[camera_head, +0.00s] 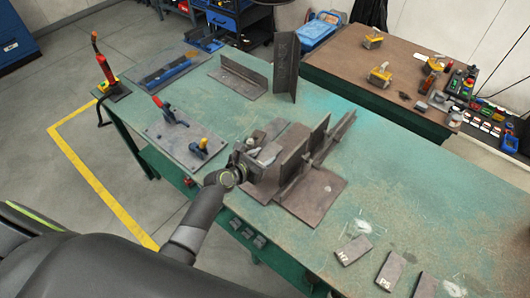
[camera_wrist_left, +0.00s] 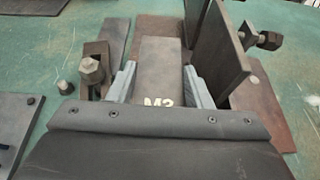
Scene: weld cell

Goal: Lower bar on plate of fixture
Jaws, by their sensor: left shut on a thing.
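My left gripper (camera_head: 262,158) is at the left side of the fixture on the green table. In the left wrist view its two grey fingers (camera_wrist_left: 160,88) are shut on a flat dark bar (camera_wrist_left: 162,62) with white lettering that looks like "M3". The fixture has a brown base plate (camera_head: 313,196) and upright plates (camera_head: 318,138); an upright plate also shows beside the bar in the wrist view (camera_wrist_left: 223,52). Whether the bar touches the plate below, I cannot tell. My right gripper is in neither view.
A bolt on a block (camera_wrist_left: 93,72) stands close to the left finger. A grey plate with clamps (camera_head: 185,138) lies to the left. Angle pieces (camera_head: 240,77) stand behind. Several small labelled bars (camera_head: 354,249) lie at the front right. The table's right part is fairly clear.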

